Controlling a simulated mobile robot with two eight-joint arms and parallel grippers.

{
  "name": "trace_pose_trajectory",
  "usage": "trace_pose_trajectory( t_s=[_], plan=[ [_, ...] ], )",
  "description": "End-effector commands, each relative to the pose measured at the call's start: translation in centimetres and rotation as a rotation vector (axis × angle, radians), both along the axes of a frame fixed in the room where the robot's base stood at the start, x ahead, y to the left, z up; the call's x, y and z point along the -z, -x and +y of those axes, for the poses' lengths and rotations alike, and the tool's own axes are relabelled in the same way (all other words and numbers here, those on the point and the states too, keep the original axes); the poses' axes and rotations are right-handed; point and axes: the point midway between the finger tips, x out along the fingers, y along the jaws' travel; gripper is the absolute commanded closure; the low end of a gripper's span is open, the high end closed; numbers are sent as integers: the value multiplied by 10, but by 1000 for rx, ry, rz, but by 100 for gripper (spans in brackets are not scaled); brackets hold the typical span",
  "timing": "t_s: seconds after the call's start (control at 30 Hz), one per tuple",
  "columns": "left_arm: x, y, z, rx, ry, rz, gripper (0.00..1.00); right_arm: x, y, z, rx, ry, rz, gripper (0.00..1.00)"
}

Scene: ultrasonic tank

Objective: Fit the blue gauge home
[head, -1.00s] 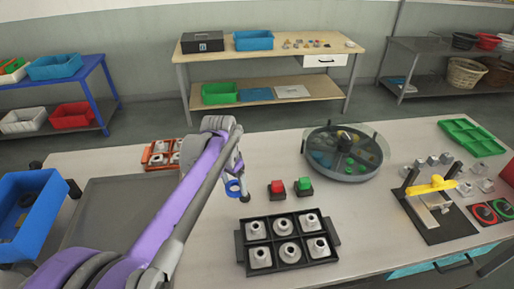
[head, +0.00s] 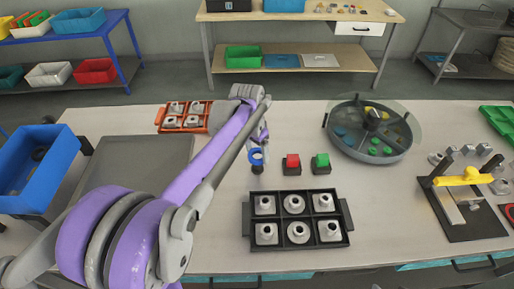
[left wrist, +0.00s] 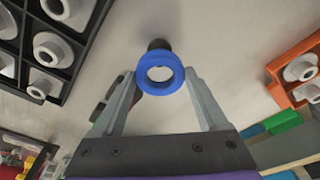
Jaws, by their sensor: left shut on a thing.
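The blue gauge (head: 256,155) shows as a blue ring with a short dark tip below it, held above the table left of the red button. My left gripper (head: 258,145) is shut on it. In the left wrist view, the blue ring (left wrist: 160,85) sits between the two fingertips, with its dark end beyond it. Whether the tip touches the table I cannot tell. A black tray (head: 345,216) with several grey bored fittings stands to the front right of the gauge. An orange tray (head: 183,131) with several grey fittings lies behind left. My right gripper is out of view.
A red button (head: 292,161) and a green button (head: 320,161) stand right of the gauge. A round covered carousel (head: 372,130) and a yellow-handled clamp fixture (head: 464,178) are farther right. A grey mat (head: 130,175) and a blue bin (head: 38,165) lie left.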

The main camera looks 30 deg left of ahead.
Motion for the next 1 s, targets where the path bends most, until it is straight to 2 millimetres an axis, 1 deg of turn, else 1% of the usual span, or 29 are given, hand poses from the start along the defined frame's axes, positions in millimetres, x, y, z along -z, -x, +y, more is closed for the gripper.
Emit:
trace_pose_trajectory(
  t_s=[0.03, 0.17, 1.0],
  plan=[
    [8, 1, 0, 0, 0, 2, 98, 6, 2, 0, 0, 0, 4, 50],
    [13, 0, 0, 0, 1, 1, 98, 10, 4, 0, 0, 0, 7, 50],
    [12, 1, 0, 0, 0, -1, 98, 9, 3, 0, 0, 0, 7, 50]
  ],
)
